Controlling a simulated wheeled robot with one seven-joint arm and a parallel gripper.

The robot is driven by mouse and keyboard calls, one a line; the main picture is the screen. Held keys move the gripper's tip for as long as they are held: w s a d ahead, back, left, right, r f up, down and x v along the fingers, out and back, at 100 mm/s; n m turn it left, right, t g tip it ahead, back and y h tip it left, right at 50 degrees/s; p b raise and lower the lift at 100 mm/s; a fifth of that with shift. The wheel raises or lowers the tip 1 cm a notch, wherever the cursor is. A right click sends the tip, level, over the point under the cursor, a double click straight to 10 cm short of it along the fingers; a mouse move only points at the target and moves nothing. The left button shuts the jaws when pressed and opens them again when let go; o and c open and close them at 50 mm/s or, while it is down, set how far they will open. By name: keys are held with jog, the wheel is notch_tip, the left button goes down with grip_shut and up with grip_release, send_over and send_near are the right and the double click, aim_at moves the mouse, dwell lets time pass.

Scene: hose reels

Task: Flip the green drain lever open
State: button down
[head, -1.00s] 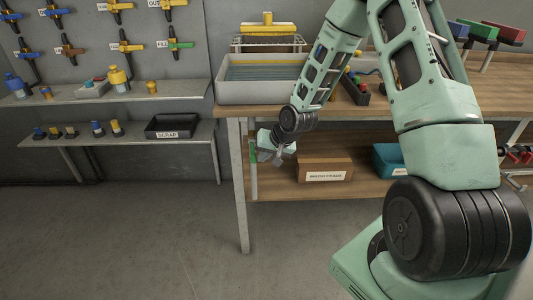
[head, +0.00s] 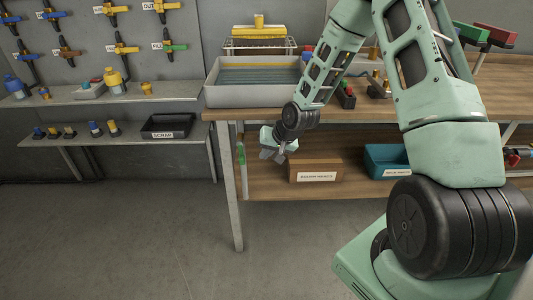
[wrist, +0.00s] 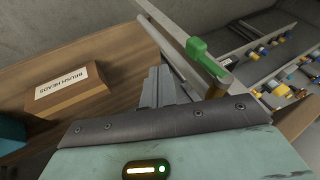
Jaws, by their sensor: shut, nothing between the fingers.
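The green drain lever (head: 240,153) is at a pale vertical pipe (head: 244,181) under the left end of the workbench. In the head view it looks upright, roughly in line with the pipe. In the wrist view the green lever (wrist: 205,56) shows large, just right of my fingers, with a gap between in the picture. My gripper (head: 274,153) is below the bench top, to the right of the lever. In the wrist view its fingers (wrist: 158,86) are together and empty. I cannot tell whether the lever has been turned.
The workbench (head: 222,113) carries a grey tray (head: 250,96) above the lever. A brown box (head: 302,171) and a teal bin (head: 384,160) sit on the lower shelf. The bench leg (head: 232,200) is close to the lever. Open floor (head: 150,235) lies in front.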

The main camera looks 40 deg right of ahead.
aim_at(241, 153)
jog(key=s+d+p+v, duration=0.1)
jog(key=p+v, duration=0.1)
jog(key=v, duration=0.7)
jog(key=w+a+f+p, duration=0.6)
jog(key=w+f+p, duration=0.1)
jog(key=w+f, duration=0.1)
jog(key=shift+w+f, duration=0.15)
jog(key=shift+f, duration=0.5)
jog(key=shift+a, duration=0.1)
